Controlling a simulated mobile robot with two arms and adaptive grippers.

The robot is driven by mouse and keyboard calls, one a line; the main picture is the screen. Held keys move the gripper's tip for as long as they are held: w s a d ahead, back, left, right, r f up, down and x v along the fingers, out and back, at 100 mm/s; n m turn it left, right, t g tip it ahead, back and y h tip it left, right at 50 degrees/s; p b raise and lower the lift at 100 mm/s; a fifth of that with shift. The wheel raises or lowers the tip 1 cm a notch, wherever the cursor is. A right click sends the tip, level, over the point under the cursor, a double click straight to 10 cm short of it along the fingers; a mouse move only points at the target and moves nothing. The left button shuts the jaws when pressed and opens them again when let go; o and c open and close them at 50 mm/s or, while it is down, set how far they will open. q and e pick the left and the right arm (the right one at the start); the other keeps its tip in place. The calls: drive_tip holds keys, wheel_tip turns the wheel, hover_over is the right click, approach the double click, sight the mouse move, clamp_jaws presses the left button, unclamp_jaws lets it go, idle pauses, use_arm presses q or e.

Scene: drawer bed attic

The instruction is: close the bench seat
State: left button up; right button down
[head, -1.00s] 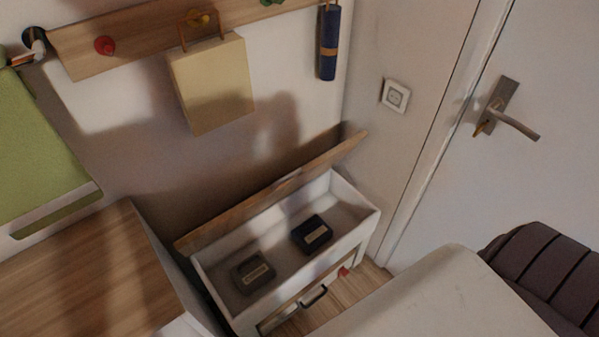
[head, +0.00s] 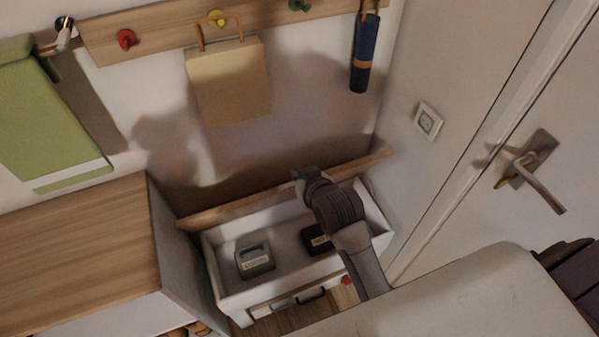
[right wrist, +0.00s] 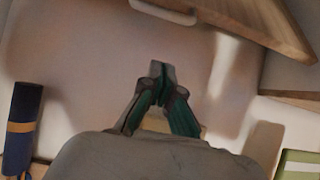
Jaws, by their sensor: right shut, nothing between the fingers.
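The bench (head: 232,299) is a white box below the wall. Its wooden seat lid (head: 235,207) stands raised along the back, by the wall, so the box is open. My right gripper (head: 305,173) is shut and empty at the lid's upper edge, right of its middle. Whether it touches the lid I cannot tell. My right arm hides part of the lid and box. In the right wrist view the shut fingers (right wrist: 160,72) point toward the pale wall, with a wooden board at upper right. My left gripper is not in view.
A grey box (head: 255,260) and a dark box (head: 318,240) lie inside the bench. A wooden-topped cabinet (head: 80,255) stands left. A paper bag (head: 230,85) and blue umbrella (head: 364,50) hang above. A door (head: 500,120) is right.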

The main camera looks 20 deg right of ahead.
sight(291, 183)
drive_tip(key=x, duration=0.9)
drive_tip(key=shift+w+a+r, duration=0.1)
drive_tip(key=shift+w, duration=0.45)
drive_tip(key=s+f, duration=0.2)
drive_tip(key=shift+s+p, duration=0.3)
drive_tip(key=shift+s, duration=0.1)
drive_tip(key=shift+s+f, duration=0.15)
drive_tip(key=shift+s, duration=0.15)
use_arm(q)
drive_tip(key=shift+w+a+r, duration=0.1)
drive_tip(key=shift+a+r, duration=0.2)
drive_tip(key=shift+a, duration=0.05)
use_arm(e)
drive_tip(key=shift+w+f, duration=0.1)
